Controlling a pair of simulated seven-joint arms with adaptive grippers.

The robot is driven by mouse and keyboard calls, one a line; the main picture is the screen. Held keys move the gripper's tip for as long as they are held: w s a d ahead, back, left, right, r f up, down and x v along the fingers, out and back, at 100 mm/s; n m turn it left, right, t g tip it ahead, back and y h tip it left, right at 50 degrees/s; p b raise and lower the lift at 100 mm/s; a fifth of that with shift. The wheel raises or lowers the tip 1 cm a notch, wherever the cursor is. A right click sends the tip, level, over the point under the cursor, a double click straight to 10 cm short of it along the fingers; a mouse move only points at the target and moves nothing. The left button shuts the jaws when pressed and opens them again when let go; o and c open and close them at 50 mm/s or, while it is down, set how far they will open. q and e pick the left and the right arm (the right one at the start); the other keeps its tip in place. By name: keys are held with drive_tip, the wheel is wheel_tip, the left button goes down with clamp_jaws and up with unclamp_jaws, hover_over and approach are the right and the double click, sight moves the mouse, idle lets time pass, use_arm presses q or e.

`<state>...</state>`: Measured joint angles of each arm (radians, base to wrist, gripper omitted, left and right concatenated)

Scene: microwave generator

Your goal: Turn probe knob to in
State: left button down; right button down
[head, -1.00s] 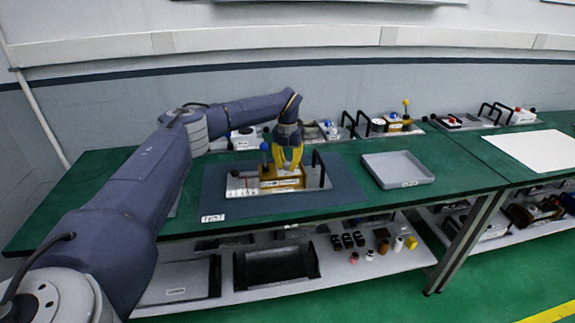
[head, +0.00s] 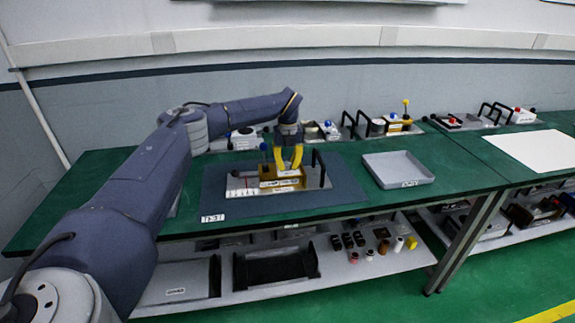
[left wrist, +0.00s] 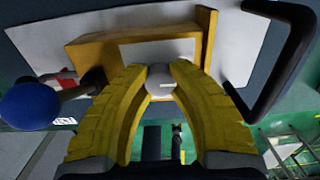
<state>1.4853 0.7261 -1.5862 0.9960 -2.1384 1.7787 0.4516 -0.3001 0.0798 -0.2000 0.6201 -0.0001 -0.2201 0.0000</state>
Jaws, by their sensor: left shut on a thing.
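The generator (head: 268,184) is a yellow-gold block on a light plate, lying on the dark mat in the middle of the bench. In the left wrist view its yellow body (left wrist: 90,50) fills the upper middle. A grey-white round knob (left wrist: 160,78) shows between the yellow fingers. My left gripper (head: 289,168) points down at the block, its fingers shut on this knob. The fingers also show in the left wrist view (left wrist: 160,90). A blue ball-topped lever (left wrist: 30,105) stands to the left of the fingers. I cannot read the labels or the knob's setting. My right gripper is not in view.
A black handle (left wrist: 285,60) rises from the plate close to the right of the fingers. An empty grey tray (head: 398,170) stands to the right on the green bench. Other devices (head: 392,122) line the back edge. Small parts fill the lower shelf.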

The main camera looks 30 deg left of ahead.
sight(287, 163)
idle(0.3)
use_arm(q)
drive_tip(key=c, duration=1.1)
unclamp_jaws()
drive_tip(key=shift+o, duration=0.2)
drive_tip(key=shift+r, duration=0.1)
wheel_tip(287, 163, up, 12)
